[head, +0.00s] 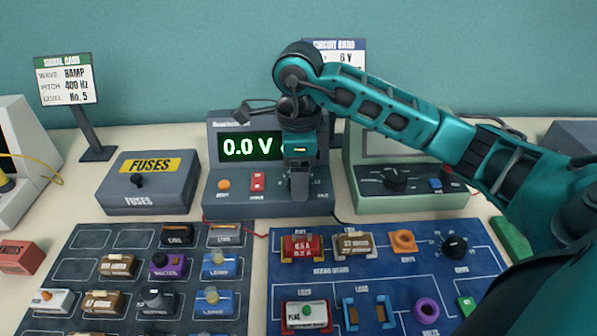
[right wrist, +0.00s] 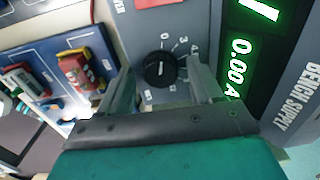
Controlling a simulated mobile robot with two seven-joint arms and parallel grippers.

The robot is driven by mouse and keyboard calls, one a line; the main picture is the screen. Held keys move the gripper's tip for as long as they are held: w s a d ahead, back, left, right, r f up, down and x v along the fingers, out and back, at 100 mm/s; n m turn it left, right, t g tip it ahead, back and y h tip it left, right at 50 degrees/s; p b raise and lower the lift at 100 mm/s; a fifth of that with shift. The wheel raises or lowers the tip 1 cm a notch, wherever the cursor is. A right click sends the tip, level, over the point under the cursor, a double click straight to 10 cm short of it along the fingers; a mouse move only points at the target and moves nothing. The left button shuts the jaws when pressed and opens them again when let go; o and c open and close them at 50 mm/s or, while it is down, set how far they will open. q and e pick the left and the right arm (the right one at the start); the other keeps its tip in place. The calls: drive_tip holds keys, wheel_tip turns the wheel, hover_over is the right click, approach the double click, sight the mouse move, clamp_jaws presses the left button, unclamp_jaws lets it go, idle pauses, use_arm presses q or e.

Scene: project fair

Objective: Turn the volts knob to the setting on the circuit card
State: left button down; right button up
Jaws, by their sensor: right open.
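The bench supply (head: 210,200) stands mid-table with a green display (head: 247,147) reading 0.0 V. In the right wrist view its display (right wrist: 238,65) shows 0.00 A. A round black knob (right wrist: 160,70) with a numbered dial, apparently the volts knob, is on its panel; my gripper hides it in the head view. My right gripper (head: 299,185) is open over the panel. In the right wrist view its fingers (right wrist: 160,88) lie either side of the knob, with visible gaps. The circuit card (head: 348,57) is partly behind my arm; "6 V" shows. My left gripper is not in view.
A signal card (head: 68,80) and a fuses box (head: 150,185) stand left. Another instrument with a black knob (head: 393,179) is close on the right. Blue boards (head: 205,240) with several parts fill the front.

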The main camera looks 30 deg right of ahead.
drive_tip(key=shift+c, duration=0.6)
drive_tip(key=c, duration=0.9)
drive_tip(key=shift+c, duration=0.2)
